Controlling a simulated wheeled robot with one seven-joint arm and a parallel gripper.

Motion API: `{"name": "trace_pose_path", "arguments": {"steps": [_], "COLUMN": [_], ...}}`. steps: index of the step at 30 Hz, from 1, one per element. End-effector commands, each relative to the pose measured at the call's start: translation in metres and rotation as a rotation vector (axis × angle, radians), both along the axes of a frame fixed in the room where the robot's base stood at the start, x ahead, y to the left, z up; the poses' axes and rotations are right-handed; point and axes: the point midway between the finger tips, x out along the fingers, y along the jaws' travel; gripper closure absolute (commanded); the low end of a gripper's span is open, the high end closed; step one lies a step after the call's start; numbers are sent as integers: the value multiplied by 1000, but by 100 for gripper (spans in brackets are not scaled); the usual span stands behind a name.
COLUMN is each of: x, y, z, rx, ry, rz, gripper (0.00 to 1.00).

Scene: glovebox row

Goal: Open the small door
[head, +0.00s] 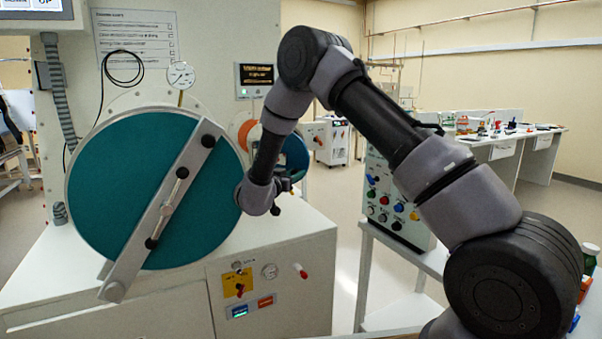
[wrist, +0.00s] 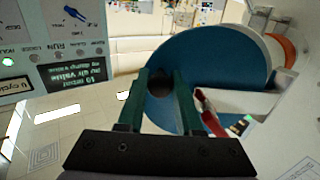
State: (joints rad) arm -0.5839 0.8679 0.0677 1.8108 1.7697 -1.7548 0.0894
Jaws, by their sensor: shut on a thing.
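The small door is a round teal disc (head: 296,157), partly hidden behind my arm in the head view. It fills much of the wrist view (wrist: 215,65), with a pale bar and a red lever (wrist: 211,115) on its right. My gripper (wrist: 163,82) has its two green fingers on either side of a dark round knob (wrist: 160,88) in front of the disc, and is shut on it. In the head view my gripper (head: 284,185) is small and mostly hidden by my wrist. I cannot tell how far the small door stands from its frame.
A large teal round door (head: 135,165) with a diagonal metal bar (head: 165,205) stands left of my arm. An orange ring (head: 246,134) shows beside the small door. A control box (head: 392,205) stands on a bench to the right. Open floor lies behind.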

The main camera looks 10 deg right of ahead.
Motion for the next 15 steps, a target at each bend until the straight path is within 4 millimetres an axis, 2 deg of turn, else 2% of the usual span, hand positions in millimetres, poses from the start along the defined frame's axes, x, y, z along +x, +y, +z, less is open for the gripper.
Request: {"name": "trace_pose_path", "arguments": {"steps": [5, 15], "x": [-8, -13], "y": [11, 14], "z": [1, 1], "rx": [-1, -1], "ry": [-3, -2], "rz": [-64, -105], "gripper": [100, 100]}}
